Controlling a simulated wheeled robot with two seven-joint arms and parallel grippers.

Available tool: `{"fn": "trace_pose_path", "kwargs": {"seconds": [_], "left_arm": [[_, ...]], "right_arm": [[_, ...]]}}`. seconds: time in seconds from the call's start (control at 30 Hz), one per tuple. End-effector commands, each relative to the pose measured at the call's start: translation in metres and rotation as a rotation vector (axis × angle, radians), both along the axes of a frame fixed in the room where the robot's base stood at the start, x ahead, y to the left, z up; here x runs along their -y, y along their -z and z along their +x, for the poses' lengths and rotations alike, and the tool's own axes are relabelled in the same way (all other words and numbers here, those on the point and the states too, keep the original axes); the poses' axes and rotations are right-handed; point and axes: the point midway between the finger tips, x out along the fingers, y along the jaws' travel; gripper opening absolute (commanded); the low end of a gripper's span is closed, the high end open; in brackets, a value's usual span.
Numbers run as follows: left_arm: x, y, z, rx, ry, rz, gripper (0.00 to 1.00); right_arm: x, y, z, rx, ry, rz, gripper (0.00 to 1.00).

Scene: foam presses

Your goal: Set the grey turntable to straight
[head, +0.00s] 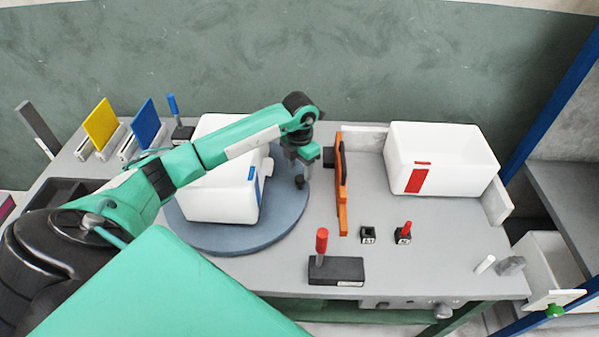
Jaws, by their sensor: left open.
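The grey turntable (270,232) is a round blue-grey disc on the table, left of the middle. A white foam box (219,205) with a blue mark on its right side stands on it, turned a little off the table's edges. My left gripper (301,170) points down over the turntable's right edge, to the right of the box. A small dark knob (299,183) shows just at its fingertips; I cannot tell if they touch it. The left gripper is open. My left arm hides part of the box and turntable. My right gripper is not in view.
An orange upright panel (341,185) stands just right of the turntable. Another white box (441,158) with a red mark is at the back right. A dark block with a red lever (336,270) is in front. Yellow (101,124) and blue (146,122) plates stand back left.

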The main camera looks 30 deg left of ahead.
Motion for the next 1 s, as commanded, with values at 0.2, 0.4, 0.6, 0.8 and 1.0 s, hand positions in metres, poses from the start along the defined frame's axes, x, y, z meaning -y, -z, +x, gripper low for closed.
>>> {"fn": "trace_pose_path", "kwargs": {"seconds": [0.2,0.4,0.6,0.8,1.0], "left_arm": [[0.001,0.030,0.000,0.000,0.000,-0.002,0.51],[0.001,0.041,0.000,0.000,0.002,-0.001,0.51],[0.001,0.042,0.000,0.001,0.002,-0.001,0.51],[0.001,0.041,0.000,0.001,0.002,-0.001,0.18],[0.001,0.041,0.000,0.001,0.002,-0.001,0.00]], "right_arm": [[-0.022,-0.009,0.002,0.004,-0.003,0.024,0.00],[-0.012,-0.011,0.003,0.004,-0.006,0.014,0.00],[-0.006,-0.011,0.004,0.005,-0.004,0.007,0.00],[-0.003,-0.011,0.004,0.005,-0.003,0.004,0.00],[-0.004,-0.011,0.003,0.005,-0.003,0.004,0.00]]}}
